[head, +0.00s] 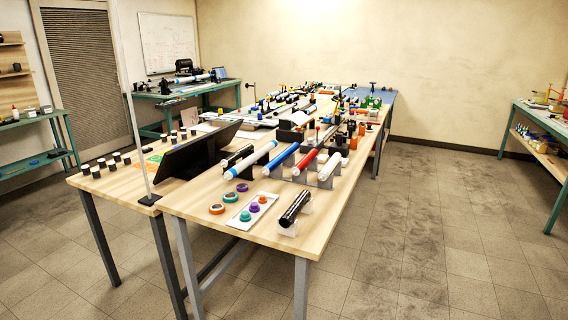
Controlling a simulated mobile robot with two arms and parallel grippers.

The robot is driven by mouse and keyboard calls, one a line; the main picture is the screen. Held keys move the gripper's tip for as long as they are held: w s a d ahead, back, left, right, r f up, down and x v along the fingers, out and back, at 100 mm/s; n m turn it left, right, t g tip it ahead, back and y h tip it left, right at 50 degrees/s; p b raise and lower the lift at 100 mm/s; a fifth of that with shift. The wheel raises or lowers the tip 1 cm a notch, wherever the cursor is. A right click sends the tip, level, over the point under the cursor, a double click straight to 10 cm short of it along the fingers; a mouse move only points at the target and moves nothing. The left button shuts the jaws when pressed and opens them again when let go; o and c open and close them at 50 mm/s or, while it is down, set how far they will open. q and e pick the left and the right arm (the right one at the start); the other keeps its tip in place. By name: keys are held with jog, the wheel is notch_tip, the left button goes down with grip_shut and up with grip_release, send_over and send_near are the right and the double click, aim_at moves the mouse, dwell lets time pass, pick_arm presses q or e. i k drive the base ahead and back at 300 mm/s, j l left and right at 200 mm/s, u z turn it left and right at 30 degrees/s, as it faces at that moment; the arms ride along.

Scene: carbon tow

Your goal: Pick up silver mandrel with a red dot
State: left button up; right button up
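I cannot make out a silver mandrel with a red dot at this distance. Several long rods lie side by side in grey stands on the long wooden table (180,203): a white and blue one (251,160), a blue one (282,159), a red one (307,160) and a white one (330,166). A glossy black tube (294,208) rests on small clear supports at the near right edge. Smaller rods farther back are too small to tell apart. Neither of my grippers shows in the head view.
A dark monitor (196,151) stands at the table's left side beside a thin upright post (138,110). Tape rings (217,209) and a white tray (245,220) lie at the near end. Green benches stand left and right (543,125). The floor right of the table is clear.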

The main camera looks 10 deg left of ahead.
aim_at(329, 166)
jog(key=i+l+u, duration=0.1)
jog(key=i+u, duration=0.15)
jog(key=u, duration=0.15)
jog(key=i+l+u, duration=0.2)
jog(key=u, duration=0.25)
